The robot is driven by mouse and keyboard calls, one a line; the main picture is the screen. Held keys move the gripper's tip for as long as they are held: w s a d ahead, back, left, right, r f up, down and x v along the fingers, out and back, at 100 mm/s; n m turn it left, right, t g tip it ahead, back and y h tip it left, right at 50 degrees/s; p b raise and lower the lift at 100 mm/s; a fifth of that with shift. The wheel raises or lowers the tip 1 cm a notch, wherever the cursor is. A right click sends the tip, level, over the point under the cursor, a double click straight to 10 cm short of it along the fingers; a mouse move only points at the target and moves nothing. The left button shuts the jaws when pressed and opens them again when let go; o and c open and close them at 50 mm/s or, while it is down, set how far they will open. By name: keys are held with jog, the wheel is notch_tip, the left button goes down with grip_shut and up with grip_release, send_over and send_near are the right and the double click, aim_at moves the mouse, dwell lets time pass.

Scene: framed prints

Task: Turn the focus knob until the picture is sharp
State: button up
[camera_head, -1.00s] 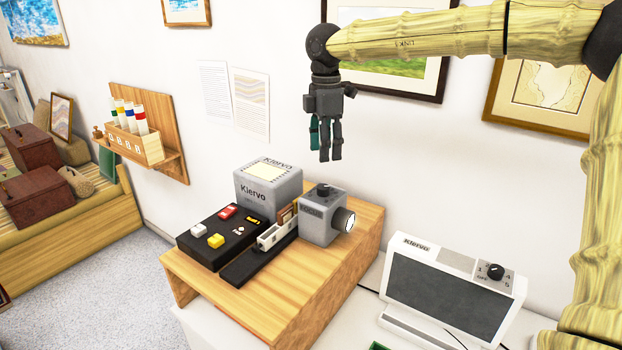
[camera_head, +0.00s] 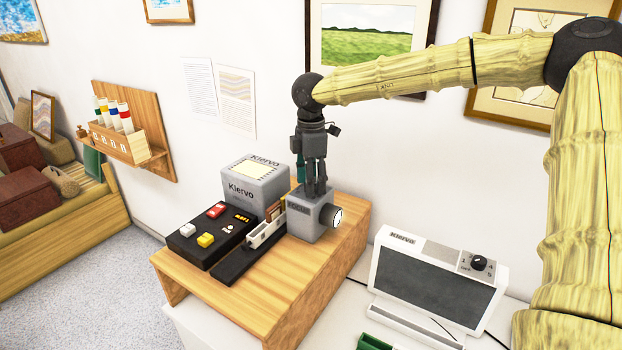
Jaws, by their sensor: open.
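The grey projector-like unit (camera_head: 306,222) with a round white lens (camera_head: 337,217) on its right side sits on the wooden stand. The dark knob on its top, seen earlier, is now hidden behind my fingers. My gripper (camera_head: 316,189) points straight down at the top of this unit, with its fingers open around or just in front of the knob's place; I cannot tell whether they touch it. The dark screen of the Kiervo device (camera_head: 437,288) at the right looks blank.
On the wooden stand (camera_head: 285,297), a grey Kiervo box (camera_head: 250,190) and a black panel with coloured buttons (camera_head: 214,236) stand left of the unit. The Kiervo device has its own black knob (camera_head: 479,262). A framed landscape (camera_head: 367,52) hangs behind my arm.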

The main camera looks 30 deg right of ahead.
jog(key=c, duration=1)
jog(key=shift+r+n+p, duration=0.1)
jog(key=shift+n+p, duration=0.2)
jog(key=shift+r+n+p, duration=0.15)
jog(key=shift+n+p, duration=0.95)
jog(key=shift+p, duration=0.15)
jog(key=shift+w+n+p, duration=0.1)
jog(key=shift+n+p, duration=1.45)
jog(key=shift+n, duration=0.45)
jog(key=shift+f, duration=0.2)
jog(key=o, duration=1)
